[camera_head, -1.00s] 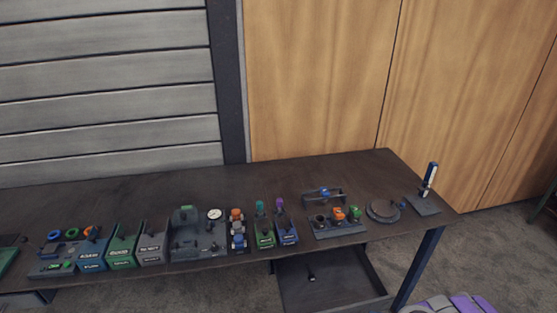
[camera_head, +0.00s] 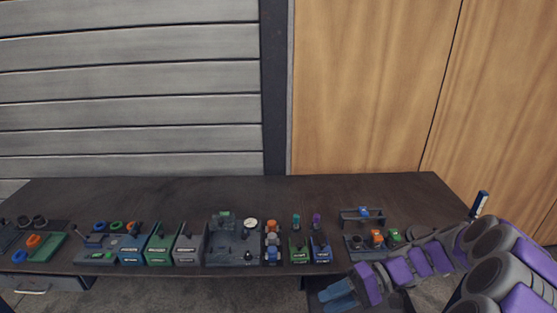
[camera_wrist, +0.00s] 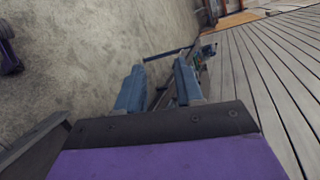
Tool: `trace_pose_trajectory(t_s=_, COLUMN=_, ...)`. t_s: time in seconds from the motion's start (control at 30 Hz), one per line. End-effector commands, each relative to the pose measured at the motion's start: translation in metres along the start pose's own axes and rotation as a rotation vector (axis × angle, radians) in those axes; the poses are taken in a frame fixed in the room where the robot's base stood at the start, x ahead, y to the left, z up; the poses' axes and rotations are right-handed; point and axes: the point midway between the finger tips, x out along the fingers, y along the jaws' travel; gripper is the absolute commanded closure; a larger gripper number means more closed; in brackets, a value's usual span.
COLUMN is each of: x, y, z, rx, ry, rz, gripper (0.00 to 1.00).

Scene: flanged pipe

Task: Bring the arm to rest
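My arm, purple and grey, reaches in from the lower right of the head view. My gripper (camera_head: 338,293) has blue fingers and hangs low in front of the table's front edge, near the right end. In the wrist view the two blue fingers of my gripper (camera_wrist: 160,78) stand apart with a clear gap. Nothing is held between them. The arm hides the table's right end and much of what lies below it.
A long dark table (camera_head: 150,195) runs along the wall. Blue (camera_head: 131,251), green (camera_head: 157,249) and grey (camera_head: 186,250) bins, a gauge (camera_head: 250,224) on a dark fixture, and several small parts line its front. The table's back strip is clear.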

Motion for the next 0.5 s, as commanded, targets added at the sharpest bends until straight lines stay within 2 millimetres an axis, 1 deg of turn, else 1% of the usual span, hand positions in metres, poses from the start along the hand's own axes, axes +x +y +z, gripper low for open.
trace_pose_trajectory(t_s=0.03, x=0.009, y=-0.012, z=0.011, rx=-0.005, ry=-0.027, rz=0.045, gripper=0.64)
trace_pose_trajectory(t_s=0.2, x=0.03, y=-0.035, z=0.044, rx=0.0, ry=-0.087, rz=0.204, gripper=0.64)
trace_pose_trajectory(t_s=0.4, x=0.049, y=-0.049, z=0.086, rx=0.011, ry=-0.126, rz=0.399, gripper=0.64)
trace_pose_trajectory(t_s=0.5, x=0.056, y=-0.051, z=0.108, rx=0.018, ry=-0.129, rz=0.5, gripper=0.64)
